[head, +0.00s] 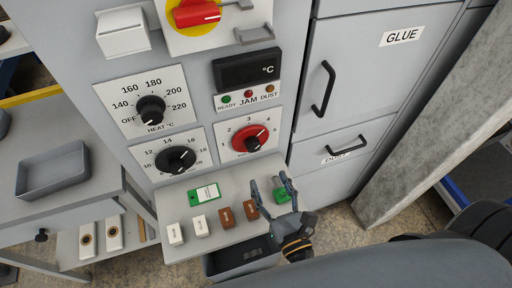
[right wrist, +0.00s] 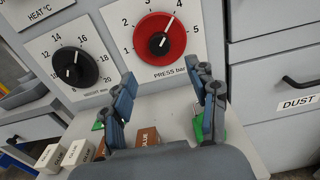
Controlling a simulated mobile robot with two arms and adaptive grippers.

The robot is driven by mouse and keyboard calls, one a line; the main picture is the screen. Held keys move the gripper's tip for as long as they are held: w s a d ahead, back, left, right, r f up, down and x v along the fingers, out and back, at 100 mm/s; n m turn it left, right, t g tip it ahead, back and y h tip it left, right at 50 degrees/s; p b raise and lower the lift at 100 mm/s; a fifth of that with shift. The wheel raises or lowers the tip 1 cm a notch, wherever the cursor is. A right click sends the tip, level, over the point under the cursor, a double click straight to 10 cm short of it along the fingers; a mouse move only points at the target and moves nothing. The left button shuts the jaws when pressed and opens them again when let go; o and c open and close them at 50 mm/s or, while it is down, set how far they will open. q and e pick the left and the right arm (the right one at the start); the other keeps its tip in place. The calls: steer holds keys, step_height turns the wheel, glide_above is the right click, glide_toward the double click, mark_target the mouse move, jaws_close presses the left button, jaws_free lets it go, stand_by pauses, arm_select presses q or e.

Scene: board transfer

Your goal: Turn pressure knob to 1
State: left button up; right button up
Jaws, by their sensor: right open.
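The pressure knob (head: 246,140) is a red dial with a black grip on a white scale plate marked 1 to 5. It also shows in the right wrist view (right wrist: 148,42), where its white pointer line aims up and right, close to the 4. My right gripper (head: 268,180) is open and empty, in front of and below the knob, apart from it. In the right wrist view its two fingers (right wrist: 164,76) are spread, with their tips below the dial. My left gripper is not in view.
A shelf (head: 170,204) below the panel holds brown blocks (head: 226,217), white blocks (head: 199,223) and green items (head: 203,193). The heat knob (head: 150,109) and another black knob (head: 176,160) are left of the pressure knob. Drawers with handles (head: 323,90) stand right.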

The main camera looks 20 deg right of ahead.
mark_target(255, 149)
steer(key=w+p, duration=0.1)
steer(key=w, duration=0.5)
steer(key=shift+w+a+r+p, duration=0.15)
steer(key=shift+p, duration=0.25)
steer(key=w+p, duration=0.1)
steer(key=w, duration=0.2)
steer(key=shift+w, duration=0.25)
steer(key=shift+w+f, duration=0.15)
steer(key=shift+f, duration=0.1)
steer(key=shift+c, duration=0.5)
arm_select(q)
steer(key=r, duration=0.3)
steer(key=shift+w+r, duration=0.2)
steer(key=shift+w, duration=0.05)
arm_select(e)
steer(key=c, duration=1.1)
